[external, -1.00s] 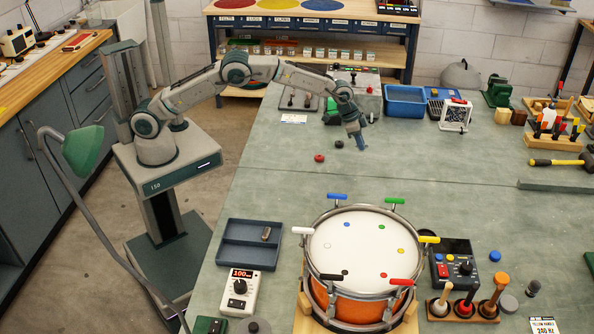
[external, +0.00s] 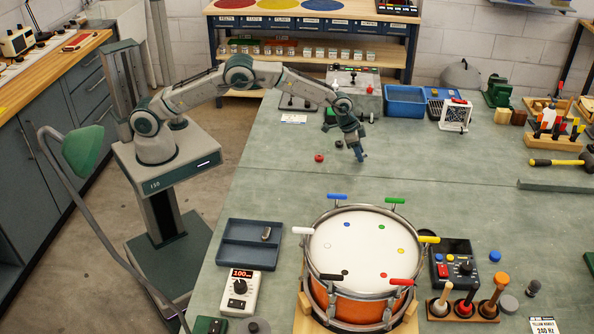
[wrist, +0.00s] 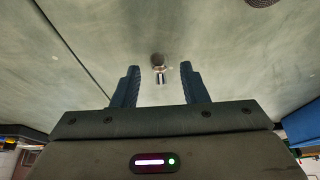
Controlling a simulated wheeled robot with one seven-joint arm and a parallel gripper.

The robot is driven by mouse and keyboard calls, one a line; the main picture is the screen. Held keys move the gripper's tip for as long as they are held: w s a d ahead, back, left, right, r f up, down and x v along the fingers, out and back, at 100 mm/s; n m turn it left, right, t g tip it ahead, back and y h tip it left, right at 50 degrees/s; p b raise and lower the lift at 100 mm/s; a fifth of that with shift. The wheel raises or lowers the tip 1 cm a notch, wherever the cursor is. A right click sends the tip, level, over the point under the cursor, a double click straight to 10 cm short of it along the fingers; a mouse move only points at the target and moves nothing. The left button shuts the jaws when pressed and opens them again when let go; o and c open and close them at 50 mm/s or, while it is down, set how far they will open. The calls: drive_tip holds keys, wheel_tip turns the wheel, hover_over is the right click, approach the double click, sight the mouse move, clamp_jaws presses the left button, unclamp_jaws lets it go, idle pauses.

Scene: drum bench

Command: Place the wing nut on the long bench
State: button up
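I cannot pick out the wing nut for certain in either view. In the wrist view, a small brownish round piece with a shiny metal part (wrist: 158,66) shows between and beyond my fingertips; I cannot tell whether it is the wing nut. My gripper (external: 362,158) is over the back part of the long green bench (external: 270,180), behind the drum. In the wrist view its two dark fingers (wrist: 157,85) are spread, and neither touches the small piece. A small grey-brown item (external: 266,233) lies in the blue divided tray (external: 250,258); its kind is unclear.
The drum (external: 362,250) with coloured handles stands at the front. A red knob (external: 319,158) and a dark knob (external: 339,143) lie left of my gripper. A blue bin (external: 405,101) is behind. The bench right of my gripper is largely clear.

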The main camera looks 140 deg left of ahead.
drive_tip(key=shift+r, duration=0.4)
drive_tip(key=b+v, duration=0.1)
drive_tip(key=v, duration=1)
drive_tip(key=shift+s+r+b, duration=0.15)
drive_tip(key=shift+r+b, duration=0.1)
drive_tip(key=shift+b, duration=0.05)
drive_tip(key=shift+d, duration=0.1)
